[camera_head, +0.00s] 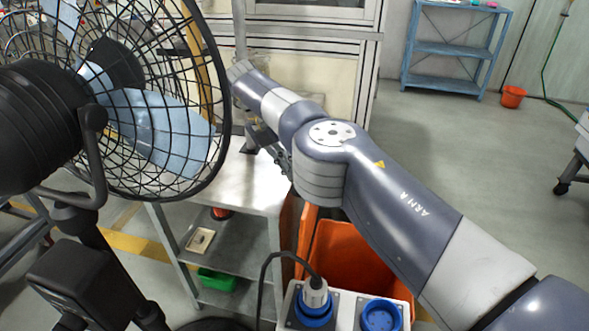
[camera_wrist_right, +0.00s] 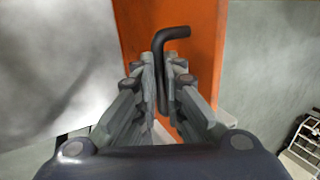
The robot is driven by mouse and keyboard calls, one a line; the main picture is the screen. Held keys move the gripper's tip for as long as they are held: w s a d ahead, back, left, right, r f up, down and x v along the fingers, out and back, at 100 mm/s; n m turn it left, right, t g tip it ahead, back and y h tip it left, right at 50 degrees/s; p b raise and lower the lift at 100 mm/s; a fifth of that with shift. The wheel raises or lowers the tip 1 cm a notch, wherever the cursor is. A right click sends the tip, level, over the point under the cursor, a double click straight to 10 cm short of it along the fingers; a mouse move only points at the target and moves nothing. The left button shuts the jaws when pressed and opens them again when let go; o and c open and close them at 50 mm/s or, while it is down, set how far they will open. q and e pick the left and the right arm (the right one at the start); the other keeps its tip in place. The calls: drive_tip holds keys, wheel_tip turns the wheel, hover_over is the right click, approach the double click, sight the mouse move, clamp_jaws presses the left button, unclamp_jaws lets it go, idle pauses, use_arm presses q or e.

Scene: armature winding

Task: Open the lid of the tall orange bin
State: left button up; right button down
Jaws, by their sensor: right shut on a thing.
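The tall orange bin (camera_head: 358,252) stands below my right arm in the head view, partly hidden by the arm and the socket box in front. Its dark orange inside appears to show, and an orange panel (camera_head: 305,241), seemingly the lid, stands steeply at its left side. In the wrist view an orange panel (camera_wrist_right: 190,22) bears a black bent handle (camera_wrist_right: 174,33). My right gripper (camera_wrist_right: 162,68) is shut on this handle, with a finger on each side. In the head view my right gripper (camera_head: 272,148) is mostly hidden behind my arm. My left gripper is out of view.
A large black fan (camera_head: 160,115) fills the left. A metal shelf table (camera_head: 262,185) stands left of the bin. A box with blue sockets (camera_head: 343,310) and a plugged cable is in front.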

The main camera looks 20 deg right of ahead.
drive_tip(key=shift+s+a+f, duration=0.1)
drive_tip(key=shift+s+f, duration=0.05)
drive_tip(key=shift+f, duration=0.35)
drive_tip(key=shift+s+a+f, duration=0.1)
drive_tip(key=shift+f, duration=0.4)
drive_tip(key=c, duration=1.8)
unclamp_jaws()
drive_tip(key=shift+o, duration=0.7)
drive_tip(key=shift+w+d+f, duration=0.25)
drive_tip(key=shift+w+f, duration=0.1)
drive_tip(key=shift+w, duration=0.1)
drive_tip(key=shift+s+a+r, duration=0.1)
drive_tip(key=shift+s+r, duration=0.1)
drive_tip(key=shift+r, duration=0.15)
